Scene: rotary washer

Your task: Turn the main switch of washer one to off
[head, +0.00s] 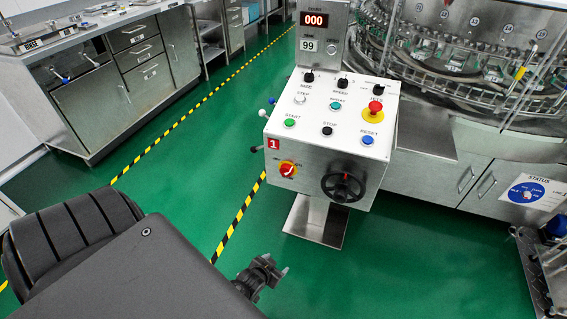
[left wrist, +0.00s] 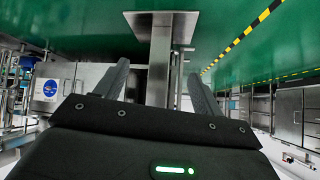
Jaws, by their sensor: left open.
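The switch is not visible there. My right gripper is not in view.
A black handwheel (head: 343,187) sits right of the switch. The sloped top panel (head: 325,118) carries several buttons, knobs and a red emergency stop (head: 375,109). A bottle machine (head: 450,60) stands behind right, steel cabinets (head: 110,85) at left. Green floor left of the box is clear.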

